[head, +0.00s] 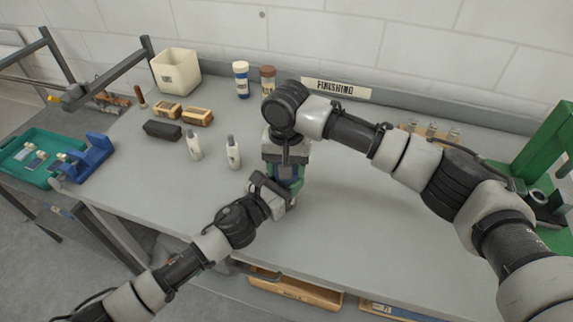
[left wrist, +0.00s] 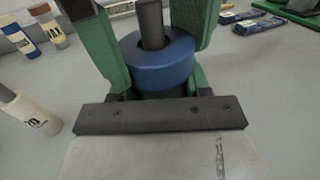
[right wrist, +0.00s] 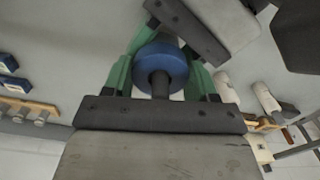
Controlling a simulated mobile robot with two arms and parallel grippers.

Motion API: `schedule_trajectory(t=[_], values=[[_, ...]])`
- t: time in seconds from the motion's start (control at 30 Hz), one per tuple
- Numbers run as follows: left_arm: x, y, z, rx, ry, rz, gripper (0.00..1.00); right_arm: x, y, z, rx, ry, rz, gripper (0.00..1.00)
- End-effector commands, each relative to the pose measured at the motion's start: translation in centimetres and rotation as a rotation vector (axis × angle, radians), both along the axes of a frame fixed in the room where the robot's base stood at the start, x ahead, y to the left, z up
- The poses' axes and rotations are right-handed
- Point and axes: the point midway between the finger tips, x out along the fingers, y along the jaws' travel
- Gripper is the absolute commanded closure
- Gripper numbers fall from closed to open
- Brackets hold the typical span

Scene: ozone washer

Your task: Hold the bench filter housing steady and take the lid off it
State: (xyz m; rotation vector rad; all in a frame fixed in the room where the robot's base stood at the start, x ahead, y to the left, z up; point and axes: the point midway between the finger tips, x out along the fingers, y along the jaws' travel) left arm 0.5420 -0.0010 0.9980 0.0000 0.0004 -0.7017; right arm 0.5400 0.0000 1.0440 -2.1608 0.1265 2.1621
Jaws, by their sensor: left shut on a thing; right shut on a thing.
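The filter housing stands on the bench, mostly hidden between my grippers. Its round blue lid (head: 287,172) has a dark upright stem, and the lid shows clearly in the left wrist view (left wrist: 158,64) and right wrist view (right wrist: 160,65). Below the lid, part of the dark housing body (left wrist: 152,90) shows. My left gripper (head: 283,188) comes in low from the front left and is shut on the housing body. My right gripper (head: 286,164) points down from above and is shut at the lid's stem (right wrist: 160,86). I see no clear gap between lid and body.
Two white bottles (head: 233,154) stand just left of the housing. Brushes (head: 198,117), a dark block (head: 162,130), a cream bin (head: 176,72) and two jars (head: 241,80) are farther back. A green stand (head: 548,150) is at right. The bench front right is clear.

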Motion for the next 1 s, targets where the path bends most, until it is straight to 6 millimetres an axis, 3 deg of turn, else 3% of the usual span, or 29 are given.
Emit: schedule_trajectory(t=[0.17, 0.2, 0.33, 0.6, 1.0], values=[[-0.1, -0.1, 0.0, -0.001, -0.001, -0.002, 1.00, 0.0, 0.1, 0.0, 0.002, -0.001, -0.001, 0.71], [-0.1, -0.1, 0.0, -0.001, -0.001, -0.002, 1.00, 0.0, 0.1, 0.0, 0.002, -0.001, -0.002, 0.38], [-0.1, -0.1, 0.0, -0.001, -0.001, -0.002, 1.00, 0.0, 0.1, 0.0, 0.002, 0.000, -0.002, 0.18], [-0.1, -0.2, 0.0, -0.001, 0.000, -0.005, 1.00, -0.1, 0.3, 0.2, 0.006, 0.000, 0.001, 0.17], [-0.1, -0.1, -0.1, 0.000, 0.001, -0.002, 1.00, -0.1, 0.2, 4.5, 0.006, 0.000, 0.000, 0.18]])
